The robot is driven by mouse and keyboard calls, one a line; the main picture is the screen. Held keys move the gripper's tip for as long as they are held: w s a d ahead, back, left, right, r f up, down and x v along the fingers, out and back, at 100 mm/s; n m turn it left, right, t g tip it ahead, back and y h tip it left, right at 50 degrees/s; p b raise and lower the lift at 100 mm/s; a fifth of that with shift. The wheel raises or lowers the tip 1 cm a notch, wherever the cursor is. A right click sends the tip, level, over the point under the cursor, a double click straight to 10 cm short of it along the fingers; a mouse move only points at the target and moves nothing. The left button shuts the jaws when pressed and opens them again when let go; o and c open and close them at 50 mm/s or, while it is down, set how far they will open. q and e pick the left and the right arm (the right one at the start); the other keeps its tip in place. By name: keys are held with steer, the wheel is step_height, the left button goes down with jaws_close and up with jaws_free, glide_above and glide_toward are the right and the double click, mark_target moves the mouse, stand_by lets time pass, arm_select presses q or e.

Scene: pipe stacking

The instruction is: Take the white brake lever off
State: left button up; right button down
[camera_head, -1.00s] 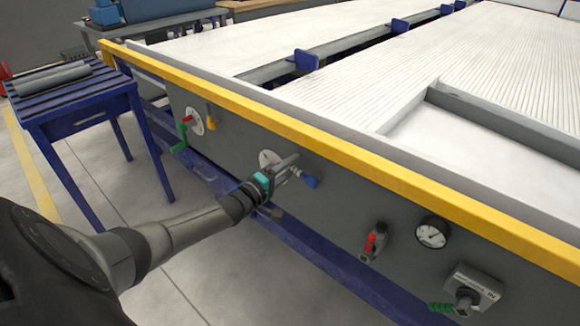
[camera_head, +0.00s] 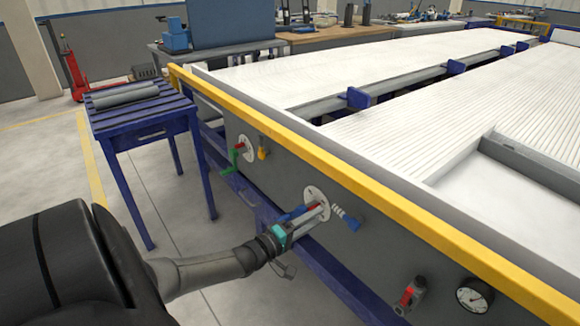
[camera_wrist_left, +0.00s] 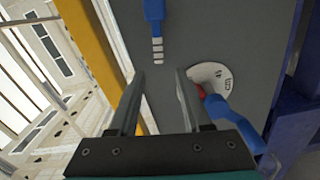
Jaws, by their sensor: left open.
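A white dial disc (camera_head: 317,194) with a red hub and a blue lever (camera_head: 291,215) is on the grey side panel. My left gripper (camera_head: 326,208) is in front of it, fingers open and empty. In the left wrist view the open fingers (camera_wrist_left: 160,74) have nothing between them; the white disc (camera_wrist_left: 222,76) and its blue lever (camera_wrist_left: 235,122) are right of them. A blue knob with a white-banded stem (camera_wrist_left: 154,16) is beyond the fingertips there; it also shows right of the disc in the head view (camera_head: 350,222). No lever is plainly white. My right gripper is out of view.
A second white disc (camera_head: 248,149) with a green and red handle and a yellow lever (camera_head: 262,150) are farther left. A red-handled valve (camera_head: 408,298) and gauge (camera_head: 474,295) are at lower right. A yellow rail (camera_head: 370,190) runs above the panel. A blue table (camera_head: 150,118) stands left.

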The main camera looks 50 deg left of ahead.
arm_select(q)
steer(key=s+p, duration=0.2)
steer(key=s, duration=0.5)
steer(key=shift+s+a, duration=0.2)
steer(key=shift+a, duration=0.05)
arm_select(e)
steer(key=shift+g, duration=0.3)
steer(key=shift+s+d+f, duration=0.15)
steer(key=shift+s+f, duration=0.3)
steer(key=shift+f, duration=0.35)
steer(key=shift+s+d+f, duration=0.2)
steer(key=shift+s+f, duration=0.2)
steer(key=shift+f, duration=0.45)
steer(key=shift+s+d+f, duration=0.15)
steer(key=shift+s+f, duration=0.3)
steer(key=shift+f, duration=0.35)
